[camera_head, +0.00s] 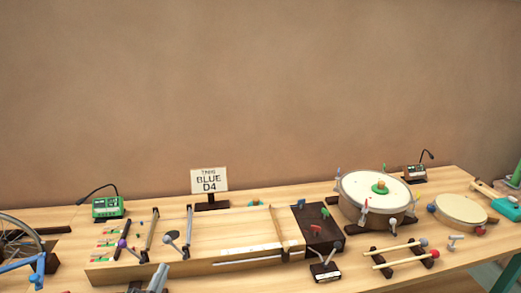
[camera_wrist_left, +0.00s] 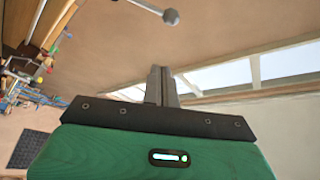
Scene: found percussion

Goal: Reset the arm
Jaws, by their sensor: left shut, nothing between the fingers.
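My left gripper (camera_head: 158,277) shows as a grey shape at the bottom edge of the head view, in front of the wooden frame on the bench. In the left wrist view its two dark fingers (camera_wrist_left: 161,86) are shut together with nothing between them, beyond the green gripper body. The gripper is apart from the instruments as far as I can tell. My right gripper is not in view.
The bench holds a wooden frame (camera_head: 240,264), a large drum (camera_head: 360,196), a smaller drum (camera_head: 460,209), a sign (camera_head: 209,180) and a bicycle wheel (camera_head: 15,240). A grey-headed mallet (camera_wrist_left: 170,16) shows in the left wrist view. The wall behind is bare.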

